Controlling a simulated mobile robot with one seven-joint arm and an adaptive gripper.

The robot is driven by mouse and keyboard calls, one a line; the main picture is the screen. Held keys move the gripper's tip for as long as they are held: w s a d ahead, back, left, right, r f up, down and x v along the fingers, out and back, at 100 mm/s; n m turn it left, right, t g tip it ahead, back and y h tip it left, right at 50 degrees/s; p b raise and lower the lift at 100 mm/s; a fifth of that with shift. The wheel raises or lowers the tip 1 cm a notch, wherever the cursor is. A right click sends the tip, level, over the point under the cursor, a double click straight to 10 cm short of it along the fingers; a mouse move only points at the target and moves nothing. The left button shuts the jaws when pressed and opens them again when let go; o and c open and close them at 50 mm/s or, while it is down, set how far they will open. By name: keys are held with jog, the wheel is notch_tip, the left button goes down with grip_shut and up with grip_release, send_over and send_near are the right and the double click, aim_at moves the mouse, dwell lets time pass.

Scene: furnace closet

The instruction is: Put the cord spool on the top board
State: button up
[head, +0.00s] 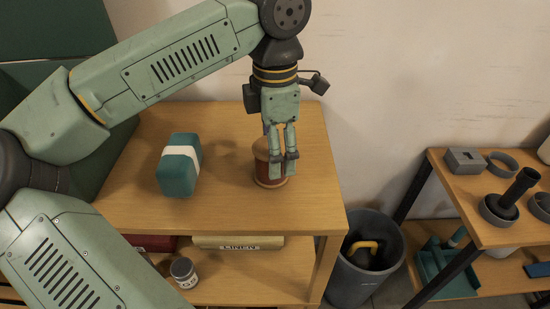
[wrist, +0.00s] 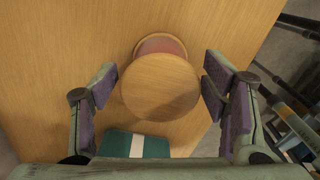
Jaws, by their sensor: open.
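The cord spool (head: 262,170), reddish-brown with pale wooden ends, stands upright on the top board (head: 225,215) of the wooden shelf. My gripper (head: 284,170) points down at the spool and partly covers it in the head view. In the wrist view the spool's round wooden end (wrist: 160,87) lies between the two spread fingers of my gripper (wrist: 162,90), with a gap on each side. The gripper is open and holds nothing.
A teal block with a white band (head: 179,165) lies left of the spool on the same board. A lower shelf holds a jar (head: 184,272) and a linen box (head: 238,242). A grey bin (head: 365,260) and a second shelf (head: 480,232) stand to the right.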

notch_tip(320, 180, up, 9)
jog(key=shift+r+b, duration=0.1)
jog(key=shift+b, duration=0.25)
